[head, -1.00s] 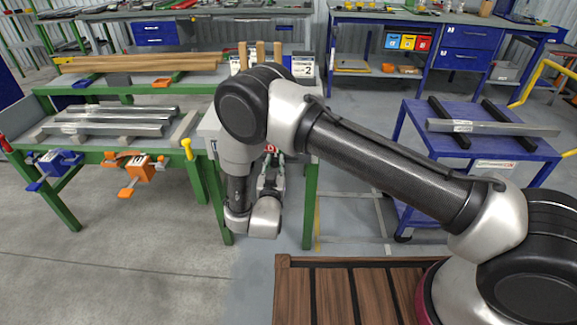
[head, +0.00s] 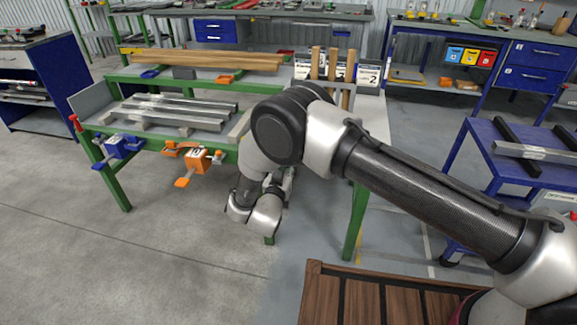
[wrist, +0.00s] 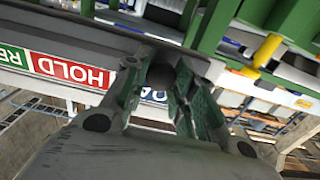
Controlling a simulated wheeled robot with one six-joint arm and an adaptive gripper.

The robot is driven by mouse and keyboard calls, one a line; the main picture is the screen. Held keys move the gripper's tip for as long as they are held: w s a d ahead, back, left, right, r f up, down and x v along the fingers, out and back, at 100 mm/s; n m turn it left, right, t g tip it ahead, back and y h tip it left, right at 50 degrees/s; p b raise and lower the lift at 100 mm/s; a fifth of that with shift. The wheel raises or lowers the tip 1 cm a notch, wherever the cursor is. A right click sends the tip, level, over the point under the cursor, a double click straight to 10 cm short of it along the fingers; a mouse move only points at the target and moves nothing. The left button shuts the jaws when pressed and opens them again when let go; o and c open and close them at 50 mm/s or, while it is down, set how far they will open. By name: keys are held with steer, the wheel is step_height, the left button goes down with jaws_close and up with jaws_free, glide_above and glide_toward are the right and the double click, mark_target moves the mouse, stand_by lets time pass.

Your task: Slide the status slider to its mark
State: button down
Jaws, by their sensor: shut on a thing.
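In the wrist view my gripper (wrist: 168,80) is shut on the dark round knob of the status slider (wrist: 161,74). The knob sits at a grey rail (wrist: 100,37) along the table edge. Beside it is a label strip with a red field reading HOLD (wrist: 70,70), a green field (wrist: 12,56) cut off at the left edge, and a blue-lettered field partly hidden by my fingers. The mark cannot be made out. In the head view my arm and wrist hide the slider and most of the gripper at the green table's front edge.
The green-legged table (head: 358,215) carries metal bars (head: 180,108) and wooden beams (head: 205,60). A blue clamp (head: 120,146) and an orange clamp (head: 195,158) hang on its front edge. A blue cart (head: 490,180) stands at right. Floor at front left is clear.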

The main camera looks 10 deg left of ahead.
steer(key=shift+a, duration=0.25)
steer(key=c, duration=1.1)
jaws_free()
steer(key=shift+c, duration=0.2)
steer(key=s, duration=1.2)
steer(key=shift+a, duration=0.2)
